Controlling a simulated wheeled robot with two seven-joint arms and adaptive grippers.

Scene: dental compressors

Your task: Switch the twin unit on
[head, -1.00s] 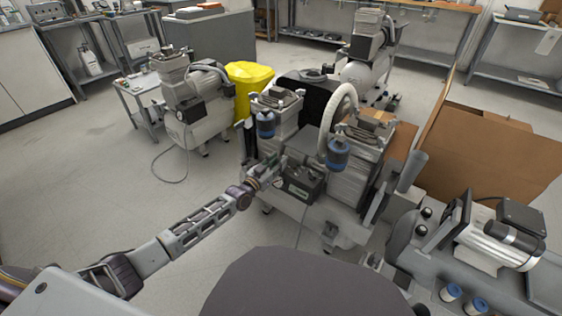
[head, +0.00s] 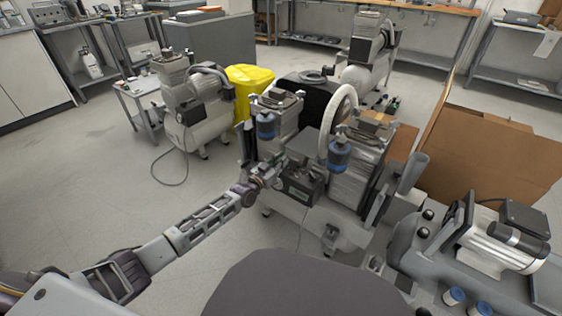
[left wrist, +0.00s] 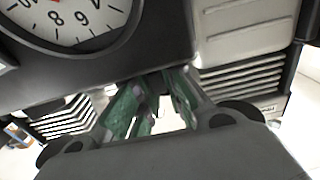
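The twin unit stands at the middle of the head view, with two ribbed compressor heads, blue-capped filters and a pale tank (head: 342,229). A dark control box (head: 303,186) sits on its near side. It also shows in the left wrist view as a dark casing (left wrist: 110,68) with a round white gauge (left wrist: 70,14). My left gripper (head: 279,163) is at the left end of this box, close to it; contact cannot be told. Its green-padded fingers (left wrist: 160,84) point under the casing edge, tips close together. The switch is not clearly visible. My right gripper is out of view.
An open cardboard box (head: 490,150) and another machine (head: 490,245) crowd the right. A cable (head: 170,181) lies on the floor. Floor at left is mostly clear.

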